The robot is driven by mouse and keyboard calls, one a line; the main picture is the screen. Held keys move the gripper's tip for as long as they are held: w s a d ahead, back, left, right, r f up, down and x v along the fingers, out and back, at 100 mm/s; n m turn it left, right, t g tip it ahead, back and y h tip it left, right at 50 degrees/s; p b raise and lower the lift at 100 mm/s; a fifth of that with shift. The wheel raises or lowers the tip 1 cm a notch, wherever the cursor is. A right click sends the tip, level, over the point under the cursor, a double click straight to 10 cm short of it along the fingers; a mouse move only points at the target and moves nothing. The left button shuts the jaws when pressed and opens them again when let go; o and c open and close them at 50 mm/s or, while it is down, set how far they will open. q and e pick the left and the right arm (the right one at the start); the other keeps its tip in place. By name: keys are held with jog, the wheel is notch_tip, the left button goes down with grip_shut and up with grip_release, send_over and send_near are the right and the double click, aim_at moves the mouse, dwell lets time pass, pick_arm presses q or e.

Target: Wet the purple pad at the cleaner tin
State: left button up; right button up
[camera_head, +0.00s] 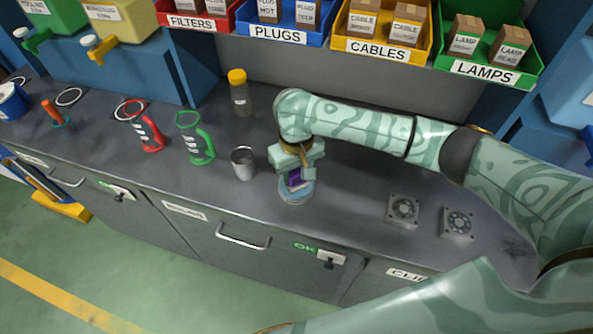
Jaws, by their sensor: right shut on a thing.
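My right gripper (293,174) reaches over the bench from the right, pointing down, and is shut on the purple pad (294,180). Only a small part of the pad shows between the fingers. The cleaner tin (296,195), a low round grey-blue tin, stands on the bench directly under the gripper. The pad is at the tin's mouth; I cannot tell whether it touches what is inside. My left gripper is not in view.
A grey metal cup (243,163) stands just left of the tin. Labelled bins, such as CABLES (380,48), line the back.

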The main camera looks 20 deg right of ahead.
jog(key=shift+s+f+p, duration=0.15)
jog(key=shift+f+p, duration=0.05)
jog(key=shift+p, duration=0.4)
dwell(1.6)
notch_tip(320, 180, up, 3)
jog(key=p, duration=0.3)
jog(key=shift+f, duration=0.2)
notch_tip(320, 180, up, 5)
jog(key=p, duration=0.7)
jog(key=shift+f+p, duration=0.1)
jog(key=shift+p, duration=0.2)
